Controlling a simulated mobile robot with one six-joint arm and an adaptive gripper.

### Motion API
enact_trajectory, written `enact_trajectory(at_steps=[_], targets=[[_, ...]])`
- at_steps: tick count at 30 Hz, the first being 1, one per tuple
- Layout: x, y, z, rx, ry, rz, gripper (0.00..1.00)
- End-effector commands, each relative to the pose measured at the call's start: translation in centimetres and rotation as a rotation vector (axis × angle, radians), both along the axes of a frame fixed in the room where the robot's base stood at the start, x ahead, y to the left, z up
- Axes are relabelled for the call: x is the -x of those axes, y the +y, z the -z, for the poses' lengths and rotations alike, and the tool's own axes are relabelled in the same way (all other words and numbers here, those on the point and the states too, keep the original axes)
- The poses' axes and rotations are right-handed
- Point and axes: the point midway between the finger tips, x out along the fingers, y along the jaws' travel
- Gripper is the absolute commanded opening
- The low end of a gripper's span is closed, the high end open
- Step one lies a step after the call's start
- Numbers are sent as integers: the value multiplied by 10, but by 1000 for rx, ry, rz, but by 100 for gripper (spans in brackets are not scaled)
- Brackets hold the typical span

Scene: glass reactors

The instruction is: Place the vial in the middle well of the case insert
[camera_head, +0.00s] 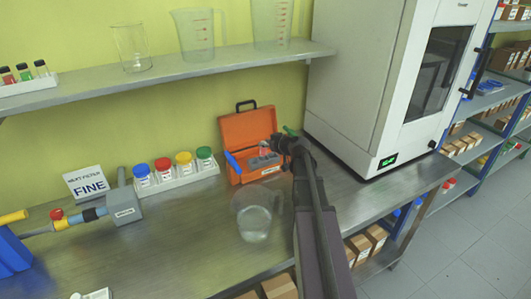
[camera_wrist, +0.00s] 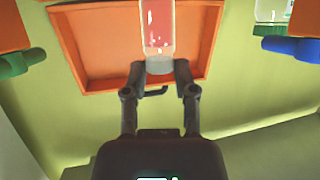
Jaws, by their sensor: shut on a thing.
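The vial (camera_wrist: 157,28) has a pinkish-red body and a grey cap. My gripper (camera_wrist: 160,72) is shut on its cap end in the wrist view; the vial's far end runs out of the frame. In the head view my gripper (camera_head: 276,146) is over the right part of the open orange case (camera_head: 245,128), with a small glimpse of the vial (camera_head: 264,147) in front of it. The grey case insert (camera_head: 262,162) lies in the case below my gripper. Its wells are too small and partly covered to tell apart. The insert does not show in the wrist view.
A clear beaker (camera_head: 254,222) stands on the bench in front of the case. A rack (camera_head: 180,180) of jars with coloured lids is to the left. A large white cabinet (camera_head: 375,80) stands close on the right. A shelf (camera_head: 180,75) runs above.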

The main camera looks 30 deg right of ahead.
Motion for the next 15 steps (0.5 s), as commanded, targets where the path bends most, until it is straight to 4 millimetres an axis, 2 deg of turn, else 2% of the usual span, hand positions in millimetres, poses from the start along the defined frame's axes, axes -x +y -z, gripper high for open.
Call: enact_trajectory(at_steps=[7,15], targets=[[0,0,7,0,0,0,0],[0,-1,28,0,0,1,0]])
